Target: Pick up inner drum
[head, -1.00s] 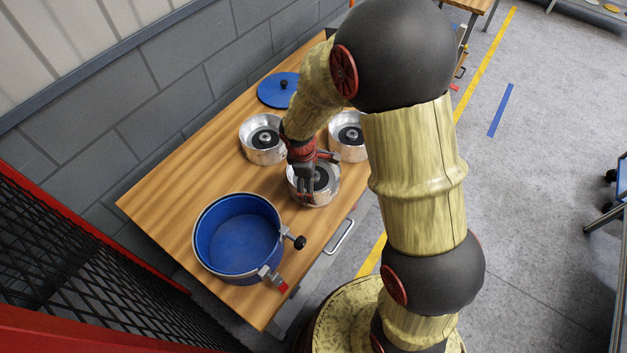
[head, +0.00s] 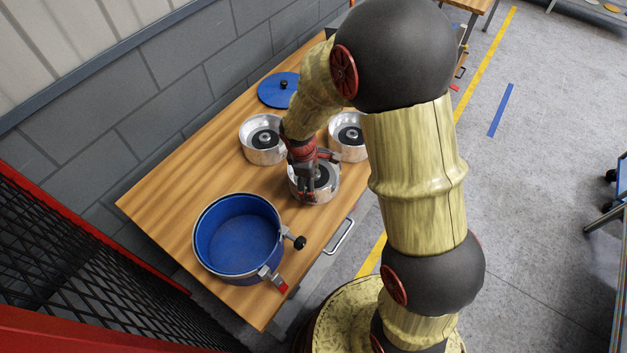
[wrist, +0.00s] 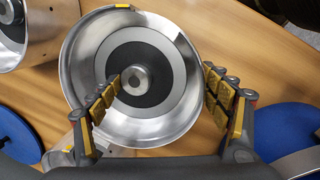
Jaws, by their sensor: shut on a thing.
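The inner drum (head: 328,190) is a shiny silver round pan with a dark ring and a hub inside. In the head view it is the nearest of three similar pans, and my gripper (head: 314,178) is over it, hiding part of it. In the wrist view the drum (wrist: 180,118) fills the middle. My gripper (wrist: 160,98) is shut on it, with the left finger across its inside and the right finger by its right rim. The exact contact is hard to see. I cannot tell whether the drum is clear of the table.
Two more silver pans (head: 250,148) (head: 348,156) stand close behind on the wooden table (head: 175,205). A blue tub (head: 208,268) with a clamp and black knob stands in front. A blue lid (head: 272,92) lies at the back. Wall and mesh fence border the left.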

